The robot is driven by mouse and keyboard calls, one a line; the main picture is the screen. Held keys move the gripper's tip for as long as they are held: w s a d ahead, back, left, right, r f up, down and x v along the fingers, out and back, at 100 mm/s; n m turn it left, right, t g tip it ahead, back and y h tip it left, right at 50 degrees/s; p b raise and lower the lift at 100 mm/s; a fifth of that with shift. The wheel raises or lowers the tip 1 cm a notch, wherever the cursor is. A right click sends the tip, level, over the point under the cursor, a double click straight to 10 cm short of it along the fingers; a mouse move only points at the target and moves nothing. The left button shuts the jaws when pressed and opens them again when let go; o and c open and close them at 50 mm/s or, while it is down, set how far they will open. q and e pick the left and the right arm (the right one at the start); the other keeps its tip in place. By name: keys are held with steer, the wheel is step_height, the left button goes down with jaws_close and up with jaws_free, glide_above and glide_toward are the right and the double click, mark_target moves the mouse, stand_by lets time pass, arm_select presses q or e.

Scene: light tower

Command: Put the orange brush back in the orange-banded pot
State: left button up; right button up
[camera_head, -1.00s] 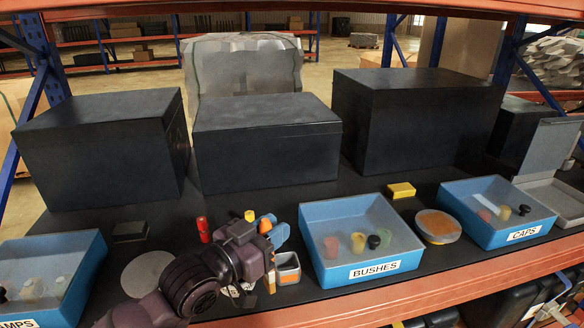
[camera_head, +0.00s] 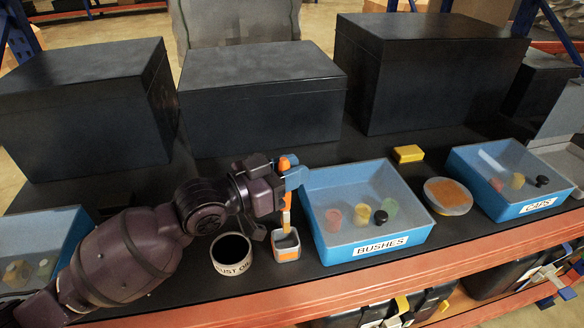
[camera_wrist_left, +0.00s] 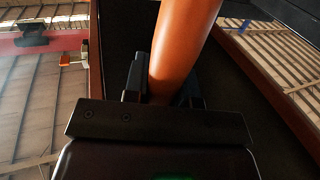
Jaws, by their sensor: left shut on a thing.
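The orange brush (camera_head: 286,200) hangs upright with its orange handle gripped and its paler end pointing down. My left gripper (camera_head: 288,178) is shut on the handle; the left wrist view shows the thick orange handle (camera_wrist_left: 182,50) between the fingers. The orange-banded pot (camera_head: 287,254), small, squarish and pale grey, stands directly below on the dark shelf. The brush's lower end overlaps the pot's opening in the head view; I cannot tell whether it is inside or just above. My right gripper is not in view.
A white pot with a black opening and "DUST ON" lettering (camera_head: 231,262) stands just left of the banded pot. The blue BUSHES tray (camera_head: 378,243) is close on the right. Black boxes (camera_head: 262,115) line the back. The orange shelf edge (camera_head: 300,300) runs along the front.

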arm_select(q)
step_height(320, 180, down, 8)
steer(key=b, duration=0.5)
steer(key=shift+f, duration=0.2)
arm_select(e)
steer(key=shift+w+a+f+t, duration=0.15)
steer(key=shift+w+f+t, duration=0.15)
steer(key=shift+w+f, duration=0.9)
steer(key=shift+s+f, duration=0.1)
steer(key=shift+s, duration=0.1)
arm_select(q)
steer(key=o, duration=0.9)
steer(key=shift+o, duration=0.5)
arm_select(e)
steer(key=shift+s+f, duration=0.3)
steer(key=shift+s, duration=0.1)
